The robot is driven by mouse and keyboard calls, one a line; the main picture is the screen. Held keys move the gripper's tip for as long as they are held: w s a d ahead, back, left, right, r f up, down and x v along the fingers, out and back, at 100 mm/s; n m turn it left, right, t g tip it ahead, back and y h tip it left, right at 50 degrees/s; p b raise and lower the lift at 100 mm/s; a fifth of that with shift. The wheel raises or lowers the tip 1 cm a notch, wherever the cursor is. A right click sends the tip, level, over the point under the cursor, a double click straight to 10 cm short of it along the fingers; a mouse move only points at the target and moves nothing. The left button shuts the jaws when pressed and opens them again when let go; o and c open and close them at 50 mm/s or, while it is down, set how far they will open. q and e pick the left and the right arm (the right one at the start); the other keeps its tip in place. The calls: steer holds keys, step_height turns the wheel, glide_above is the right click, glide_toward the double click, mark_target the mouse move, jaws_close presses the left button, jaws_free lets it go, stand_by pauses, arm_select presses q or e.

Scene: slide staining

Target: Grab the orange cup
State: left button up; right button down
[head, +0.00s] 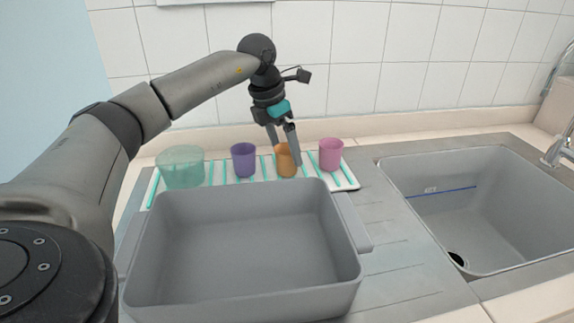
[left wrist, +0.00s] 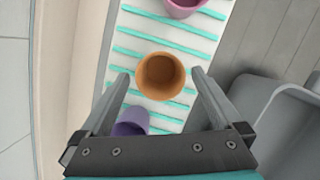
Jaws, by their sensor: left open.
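The orange cup (head: 285,161) stands on the white and teal striped mat (head: 349,180), between the purple cup (head: 243,160) and the pink cup (head: 331,154). My left gripper (head: 287,156) points down at the orange cup and is open. In the left wrist view the orange cup (left wrist: 161,76) lies between the tips of the two fingers (left wrist: 162,75), with its open top toward the camera. A gap shows on each side, and I see no contact. My right gripper is in neither view.
A teal clear bowl (head: 181,167) stands at the mat's left end. A large grey basin (head: 245,225) stands in front of the cups. A sink (head: 480,200) with a tap is at the right. A tiled wall (head: 400,60) rises close behind.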

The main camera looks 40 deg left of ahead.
arm_select(q)
steer(key=shift+x, duration=0.95)
steer(key=shift+d+f, duration=0.1)
steer(key=shift+f, duration=0.25)
steer(key=c, duration=1.3)
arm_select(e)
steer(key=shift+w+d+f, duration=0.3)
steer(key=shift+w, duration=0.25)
